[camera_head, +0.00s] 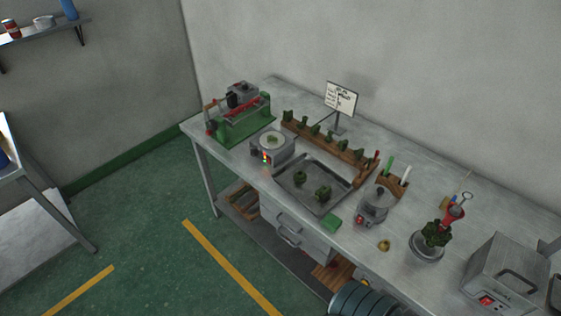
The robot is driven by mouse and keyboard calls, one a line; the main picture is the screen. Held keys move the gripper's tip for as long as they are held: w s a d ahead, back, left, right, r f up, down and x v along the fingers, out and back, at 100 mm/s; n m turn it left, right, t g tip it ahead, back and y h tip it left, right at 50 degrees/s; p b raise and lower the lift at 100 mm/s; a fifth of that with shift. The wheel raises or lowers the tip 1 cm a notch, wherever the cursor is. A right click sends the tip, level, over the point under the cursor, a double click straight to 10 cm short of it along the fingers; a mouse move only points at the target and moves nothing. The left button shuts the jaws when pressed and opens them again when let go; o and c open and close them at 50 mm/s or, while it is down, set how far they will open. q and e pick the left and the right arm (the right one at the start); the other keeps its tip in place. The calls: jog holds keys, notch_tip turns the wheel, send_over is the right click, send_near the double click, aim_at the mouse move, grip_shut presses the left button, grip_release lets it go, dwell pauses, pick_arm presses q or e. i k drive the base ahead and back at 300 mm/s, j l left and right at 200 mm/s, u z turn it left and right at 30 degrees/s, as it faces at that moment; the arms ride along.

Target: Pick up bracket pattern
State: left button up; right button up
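Several small dark green patterns stand in a row on a long wooden rack (352,158) at the back of the metal workbench (405,262). Neither my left gripper nor my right gripper is in view.
A green press (240,122) and a grey unit (272,149) stand left of the tray. Right of it are a small pot (375,204), a bowl with a green cluster (428,248) and a metal box (503,272). A sign (341,99) stands behind.

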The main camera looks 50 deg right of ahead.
aim_at(323, 192)
jog(key=i+z, duration=0.3)
jog(key=i, duration=0.15)
jog(key=i+z, duration=0.3)
jog(key=i+j+z, duration=0.35)
jog(key=i, duration=0.2)
jog(key=i+j+z, duration=0.15)
jog(key=i+z, duration=0.15)
jog(key=i+j, duration=0.05)
jog(key=i, duration=0.05)
